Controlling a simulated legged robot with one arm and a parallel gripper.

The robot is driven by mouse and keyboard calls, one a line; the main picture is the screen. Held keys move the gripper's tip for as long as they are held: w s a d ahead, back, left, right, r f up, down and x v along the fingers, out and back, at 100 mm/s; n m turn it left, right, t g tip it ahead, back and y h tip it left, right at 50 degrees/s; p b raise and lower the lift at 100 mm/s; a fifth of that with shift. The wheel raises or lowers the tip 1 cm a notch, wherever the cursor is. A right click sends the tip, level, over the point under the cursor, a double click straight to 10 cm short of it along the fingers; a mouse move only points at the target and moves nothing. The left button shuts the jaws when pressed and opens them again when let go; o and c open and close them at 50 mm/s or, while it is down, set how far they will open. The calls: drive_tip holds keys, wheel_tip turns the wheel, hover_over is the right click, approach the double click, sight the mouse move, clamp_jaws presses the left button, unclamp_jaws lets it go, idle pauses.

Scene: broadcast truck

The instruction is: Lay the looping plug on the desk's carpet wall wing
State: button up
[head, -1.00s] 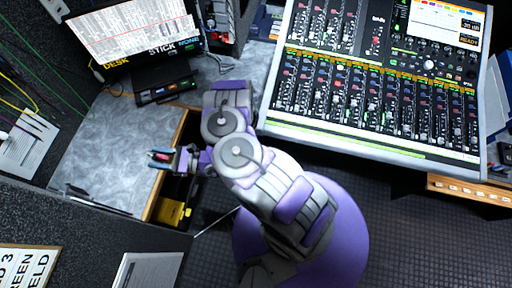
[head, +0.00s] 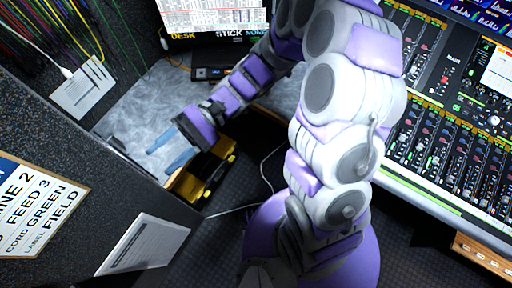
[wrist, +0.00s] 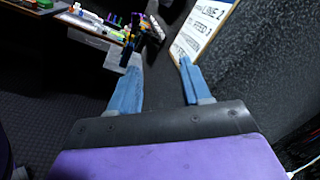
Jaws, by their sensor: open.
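My gripper (head: 159,161) is open, its two blue fingers apart with nothing visible between them. It reaches over the grey desk top (head: 150,110) at its front edge, close to the dark carpet wall wing (head: 75,150). In the wrist view the open fingers (wrist: 158,64) point toward the top, with the dark carpet surface (wrist: 240,75) to their right. I cannot make out the looping plug for certain in either current view.
A signboard (head: 32,205) and a white sheet (head: 145,243) are on the wing. A yellow and black case (head: 205,178) stands below the gripper. A monitor (head: 215,18) is at the back, a mixing console (head: 450,150) at right. Thin cables hang at upper left.

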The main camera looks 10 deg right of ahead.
drive_tip(key=s+d+t+h, duration=0.2)
drive_tip(key=d+t+h, duration=0.1)
drive_tip(key=d, duration=0.6)
drive_tip(key=s+d+n+t+h, duration=0.1)
drive_tip(key=d+t+h, duration=0.3)
drive_tip(key=d, duration=0.5)
drive_tip(key=s+d+n+t+h, duration=0.1)
drive_tip(key=s+d+t+h, duration=0.2)
drive_tip(key=d+h, duration=0.3)
drive_tip(key=d, duration=0.3)
drive_tip(key=shift+s+d+f+t+h, duration=0.2)
drive_tip(key=shift+s+f+t+h, duration=0.1)
drive_tip(key=shift+f+h, duration=0.1)
drive_tip(key=shift+o, duration=0.5)
drive_tip(key=shift+d+r, duration=0.2)
drive_tip(key=shift+d, duration=0.35)
